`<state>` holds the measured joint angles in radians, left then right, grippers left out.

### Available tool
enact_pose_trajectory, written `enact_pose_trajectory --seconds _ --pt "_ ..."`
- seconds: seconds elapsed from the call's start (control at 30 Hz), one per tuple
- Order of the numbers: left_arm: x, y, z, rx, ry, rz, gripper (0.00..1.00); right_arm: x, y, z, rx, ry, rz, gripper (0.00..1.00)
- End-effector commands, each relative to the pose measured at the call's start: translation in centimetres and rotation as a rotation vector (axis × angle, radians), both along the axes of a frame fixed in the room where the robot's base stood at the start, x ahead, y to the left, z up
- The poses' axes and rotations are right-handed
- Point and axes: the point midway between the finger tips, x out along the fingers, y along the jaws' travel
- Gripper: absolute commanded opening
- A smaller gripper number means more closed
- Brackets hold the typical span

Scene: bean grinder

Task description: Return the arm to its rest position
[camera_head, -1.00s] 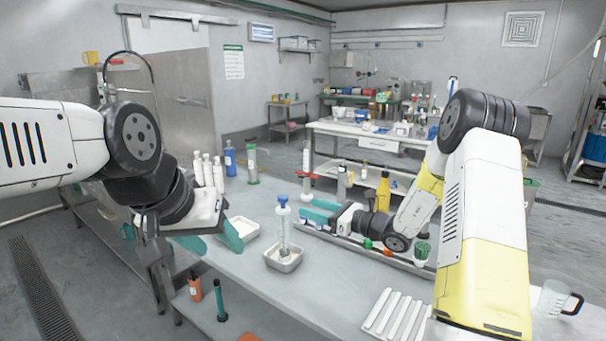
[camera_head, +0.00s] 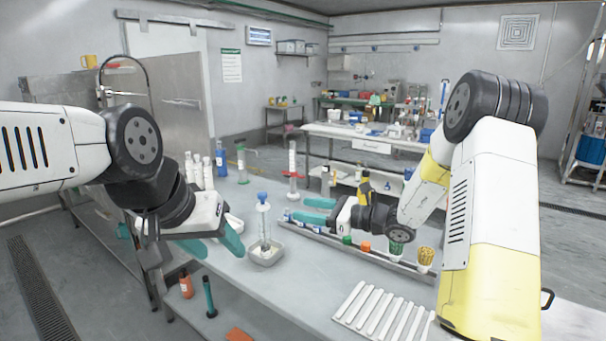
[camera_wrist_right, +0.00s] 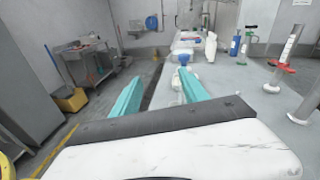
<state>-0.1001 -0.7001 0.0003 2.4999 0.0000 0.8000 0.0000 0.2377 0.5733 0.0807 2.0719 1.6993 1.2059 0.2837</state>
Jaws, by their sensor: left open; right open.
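My right gripper (camera_head: 304,209) is open and empty in the head view, above the bench near the long tray's far-left end. Its two teal fingers also show apart in the right wrist view (camera_wrist_right: 160,84). My left gripper (camera_head: 217,252) is open and empty, beside the clear cylinder with a blue top (camera_head: 263,222). That cylinder stands upright in a small pale tray (camera_head: 266,256). In the right wrist view a blue top (camera_wrist_right: 184,59) shows beyond the fingers, apart from them. Both arms are bent at the elbow.
A white ribbed rack (camera_head: 378,309) lies at the front right. The bench's middle front is clear.

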Motion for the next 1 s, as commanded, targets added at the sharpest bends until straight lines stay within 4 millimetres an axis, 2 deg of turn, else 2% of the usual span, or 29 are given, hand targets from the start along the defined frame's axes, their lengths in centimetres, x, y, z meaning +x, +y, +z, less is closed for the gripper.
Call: enact_pose_trajectory --seconds 0.27,0.37,0.53,0.67,0.8,1.0 --pt "0.0 0.0 0.0 0.0 0.0 0.0 0.52 -5.6 1.9 3.1 -0.197 -0.149 0.178 0.52" --pt "0.0 0.0 0.0 0.0 0.0 0.0 0.52 -8.5 2.4 4.2 -0.304 -0.231 0.265 0.52" --pt "0.0 0.0 0.0 0.0 0.0 0.0 0.52 -15.4 1.9 5.7 -0.577 -0.44 0.461 0.52" --pt "0.0 0.0 0.0 0.0 0.0 0.0 0.52 -20.4 0.0 6.2 -0.827 -0.63 0.613 0.52" --pt "0.0 0.0 0.0 0.0 0.0 0.0 0.52 -24.5 -3.3 6.5 -1.104 -0.836 0.754 0.52" --pt "0.0 0.0 0.0 0.0 0.0 0.0 0.52 -28.0 -8.7 7.4 -1.484 -1.099 0.901 0.52"
